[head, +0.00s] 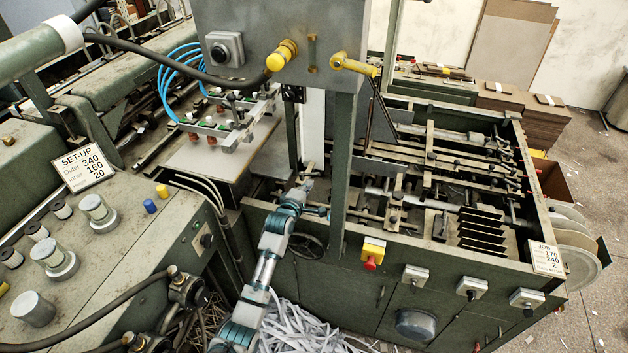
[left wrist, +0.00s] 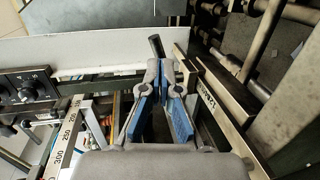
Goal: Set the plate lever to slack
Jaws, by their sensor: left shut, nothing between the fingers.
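A short lever with a black grip (left wrist: 156,45) stands just beyond my left gripper in the left wrist view. It may be the plate lever; I cannot read its setting. My left gripper (left wrist: 168,75), with blue finger pads, is shut with nothing held. Its tips look close to the lever's lower part; I cannot tell if they touch. In the head view, my left gripper (head: 305,186) is at the near left corner of the green feeder frame (head: 460,262), and the lever there is not clear. My right gripper is not in view.
A grey control box (head: 252,45) hangs above on a green post (head: 343,170). A pale plate (left wrist: 90,53) and a numbered scale bar (left wrist: 65,140) lie left of my gripper. A labelled rail (left wrist: 215,100) runs close on its right. Paper strips (head: 300,328) fill the space below.

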